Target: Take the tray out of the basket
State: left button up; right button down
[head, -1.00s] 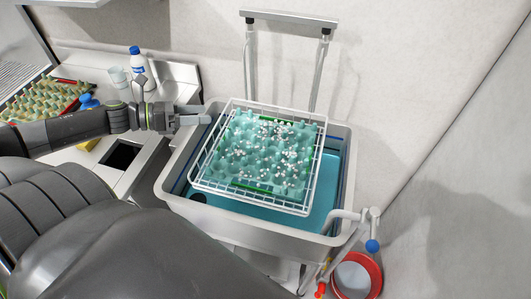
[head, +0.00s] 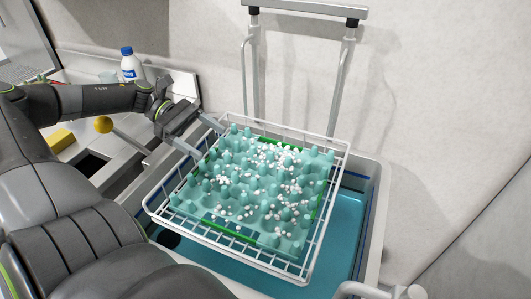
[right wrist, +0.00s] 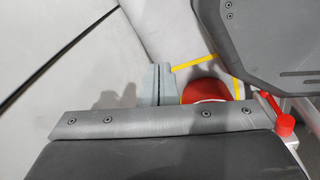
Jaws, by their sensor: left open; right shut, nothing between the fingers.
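A teal egg tray (head: 247,197) with raised knobs and white foam specks lies in a white wire basket (head: 330,146). The basket is above the blue liquid of a grey tub (head: 370,172). My left gripper (head: 206,138) is open at the basket's left rim, its fingers pointing toward the tray's far left corner. I cannot tell whether the fingers touch the rim.
A metal handle frame (head: 305,10) stands behind the basket against the wall. A red bucket (right wrist: 205,91) shows in the right wrist view.

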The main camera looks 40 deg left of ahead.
pick_arm(q)
jog(key=b, duration=0.6)
send_near(265, 188)
jog(key=d+r, duration=0.1)
jog(key=w+d, duration=0.1)
jog(key=d, duration=0.1)
jog(key=shift+w+r, duration=0.15)
jog(key=shift+r, duration=0.25)
jog(key=shift+w+d, duration=0.1)
jog(key=shift+d, duration=0.2)
jog(key=shift+w+d+f, duration=0.1)
jog(key=shift+d+f, duration=0.05)
jog(key=shift+d, duration=0.2)
jog(key=b+x, duration=0.1)
jog(key=x, duration=0.2)
jog(key=shift+d+b, duration=0.15)
jog(key=shift+b, duration=0.15)
jog(key=shift+d+f, duration=0.1)
jog(key=shift+d, duration=0.25)
jog(key=shift+w+d+f, duration=0.15)
jog(key=shift+d, duration=0.2)
